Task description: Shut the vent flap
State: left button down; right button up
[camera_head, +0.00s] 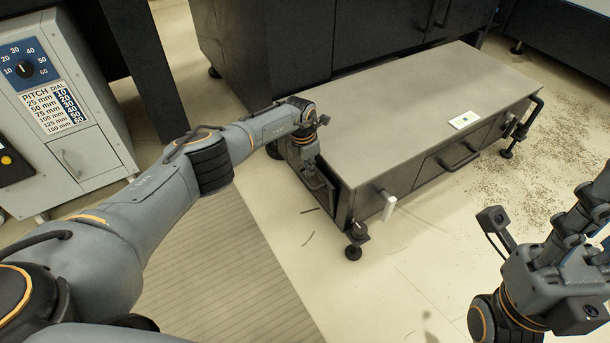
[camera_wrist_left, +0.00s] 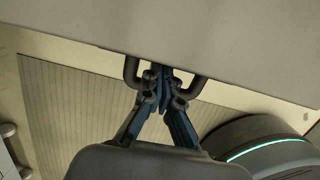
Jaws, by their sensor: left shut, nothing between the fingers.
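The vent flap appears to be the dark panel (camera_head: 322,193) on the left end of the low grey-topped cabinet (camera_head: 420,105). My left gripper (camera_head: 313,172) is at this end and hides much of it. How far the flap stands open is unclear. In the left wrist view a grey panel (camera_wrist_left: 220,40) fills the top, with a dark bar handle (camera_wrist_left: 131,72) at its lower edge. My left gripper (camera_wrist_left: 162,88) is shut and empty in front of the handle; contact is unclear. My right gripper (camera_head: 582,215) is at the right edge, away from the cabinet, with its fingertips unclear.
A grey machine with a pitch dial (camera_head: 24,69) stands at the left. A ribbed mat (camera_head: 215,270) lies in front of it. Dark cabinets (camera_head: 300,40) stand behind. A small white card (camera_head: 464,120) lies on the low cabinet. Small debris (camera_head: 545,150) covers the floor at right.

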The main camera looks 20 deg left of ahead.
pick_arm(q)
jog(key=shift+w+d+r, duration=0.1)
jog(key=shift+w+d, duration=0.15)
jog(key=shift+w, duration=0.1)
dwell(0.4)
